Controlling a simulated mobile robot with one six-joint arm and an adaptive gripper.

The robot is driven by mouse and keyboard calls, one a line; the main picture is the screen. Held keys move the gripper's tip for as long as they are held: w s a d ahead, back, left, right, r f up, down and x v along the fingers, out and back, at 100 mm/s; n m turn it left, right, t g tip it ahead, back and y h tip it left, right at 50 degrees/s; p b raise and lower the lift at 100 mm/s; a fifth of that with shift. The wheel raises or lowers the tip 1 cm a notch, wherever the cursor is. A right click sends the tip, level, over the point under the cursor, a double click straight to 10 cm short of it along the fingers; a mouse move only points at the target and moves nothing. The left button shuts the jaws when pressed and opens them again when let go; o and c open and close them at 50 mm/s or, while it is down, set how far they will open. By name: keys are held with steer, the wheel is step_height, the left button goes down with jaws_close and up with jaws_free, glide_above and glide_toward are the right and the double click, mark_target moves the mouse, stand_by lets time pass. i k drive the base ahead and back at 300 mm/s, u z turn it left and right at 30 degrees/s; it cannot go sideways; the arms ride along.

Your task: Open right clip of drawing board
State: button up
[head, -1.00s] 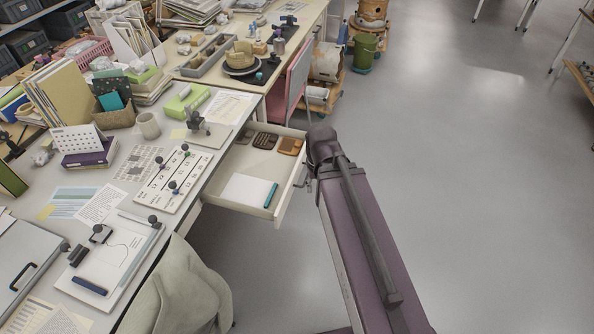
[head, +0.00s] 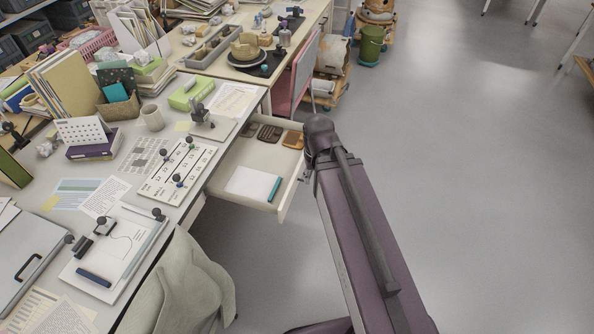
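The drawing board (head: 78,270) lies flat on the grey-white desk at the lower left of the head view. A sheet of paper with a curved line (head: 120,245) is on it. Two dark clip-like parts sit near its upper left: one with a round knob (head: 104,225) and a flat black one (head: 83,247). Another dark knob (head: 158,214) tops the strip along its right edge. I cannot tell which part is the right clip, or whether any is open. A dark blue bar (head: 94,278) lies near the front. My gripper is not in view; only my arm's links show, right of the desk.
An open drawer (head: 238,207) with a pad and teal marker juts from the desk beside my arm. A draped cloth-covered chair (head: 185,285) stands at the desk's front. A numbered board with knobs (head: 178,172) lies behind the drawing board.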

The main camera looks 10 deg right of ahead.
mark_target(106, 225)
steer(key=z, duration=0.95)
steer(key=k, duration=0.1)
steer(key=u, duration=2.5)
steer(key=i, duration=0.6)
steer(key=u, duration=0.1)
steer(key=k, duration=0.3)
steer(key=u, duration=0.05)
